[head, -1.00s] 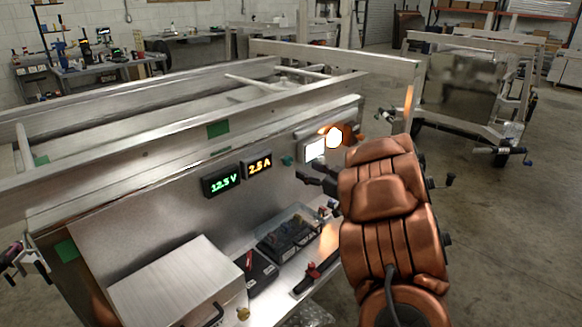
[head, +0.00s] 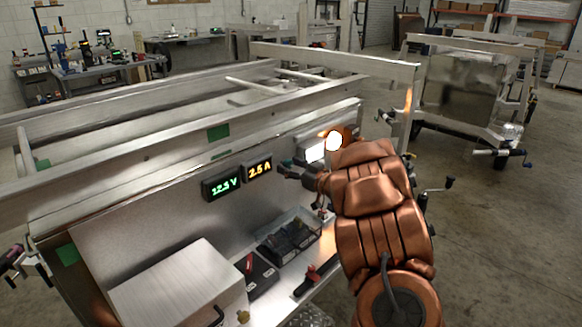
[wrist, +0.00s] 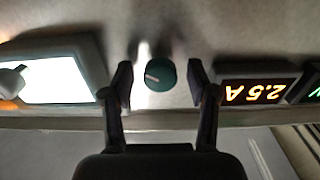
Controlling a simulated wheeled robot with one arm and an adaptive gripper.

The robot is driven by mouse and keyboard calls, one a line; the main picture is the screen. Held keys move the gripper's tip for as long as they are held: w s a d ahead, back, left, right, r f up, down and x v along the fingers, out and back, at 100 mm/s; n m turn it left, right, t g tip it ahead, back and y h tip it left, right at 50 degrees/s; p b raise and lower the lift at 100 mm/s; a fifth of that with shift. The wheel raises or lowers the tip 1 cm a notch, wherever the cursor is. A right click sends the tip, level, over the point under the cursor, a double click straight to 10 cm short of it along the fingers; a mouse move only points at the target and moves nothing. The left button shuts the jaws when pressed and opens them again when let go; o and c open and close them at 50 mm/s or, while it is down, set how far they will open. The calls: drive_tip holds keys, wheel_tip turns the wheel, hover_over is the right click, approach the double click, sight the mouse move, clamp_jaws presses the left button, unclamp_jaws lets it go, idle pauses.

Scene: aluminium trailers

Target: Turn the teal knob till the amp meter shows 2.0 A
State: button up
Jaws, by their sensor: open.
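The teal knob (wrist: 160,74) sits on the metal panel between the two fingertips in the wrist view, with a gap on each side. A pale pointer line shows on its face. In the head view my gripper hides most or all of it. My gripper (wrist: 160,83) is open and faces the panel; it also shows in the head view (head: 288,172), right of the meters. The amp meter (head: 258,168) glows amber beside the gripper. In the wrist view the amp meter (wrist: 257,92) appears upside down and reads 2.5 A.
The green volt meter (head: 222,186) reads about 12.5 V, left of the amp meter. A lit white screen (wrist: 55,82) is on the knob's other side. Below are a clear bin (head: 290,235) and a metal box (head: 180,290). A trailer rail (head: 330,60) runs above.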

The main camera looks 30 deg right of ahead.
clamp_jaws()
idle(0.4)
drive_tip(key=shift+f+n+b, duration=0.15)
drive_tip(key=shift+n+b, duration=0.15)
drive_tip(key=shift+b, duration=0.1)
drive_tip(key=n+b, duration=0.2)
drive_tip(key=shift+f+n+b, duration=0.1)
drive_tip(key=shift+n+b, duration=0.2)
drive_tip(key=shift+b, duration=0.05)
drive_tip(key=n+b, duration=0.3)
drive_tip(key=n, duration=0.1)
drive_tip(key=shift+b, duration=0.4)
drive_tip(key=shift+n+b, duration=0.4)
drive_tip(key=shift+n, duration=0.3)
drive_tip(key=shift+r, duration=0.2)
